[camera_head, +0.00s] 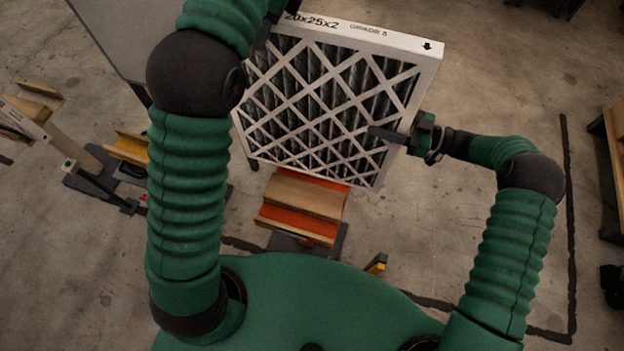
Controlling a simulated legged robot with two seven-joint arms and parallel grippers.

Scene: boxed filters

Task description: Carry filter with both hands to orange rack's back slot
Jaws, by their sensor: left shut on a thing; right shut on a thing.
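The filter (335,103), a flat white-framed panel with a diagonal lattice over dark pleats, is held upright and slightly tilted in front of me. My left gripper (262,36) is shut on its left edge near the upper corner; my own arm hides much of this grip. My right gripper (398,134) is shut on its right edge, with one dark finger across the front face. The orange rack (300,232), with orange strips and wooden bars, stands low on a dark base. The filter's lower edge overlaps the rack's far side in view; I cannot tell whether they touch or which slot lies below.
A yellow rack (131,150) stands on the left, partly behind my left arm. A wooden stand (50,135) is farther left. A grey panel (125,35) stands behind at upper left. A wooden structure (615,150) is at the right edge. Floor at right is mostly clear.

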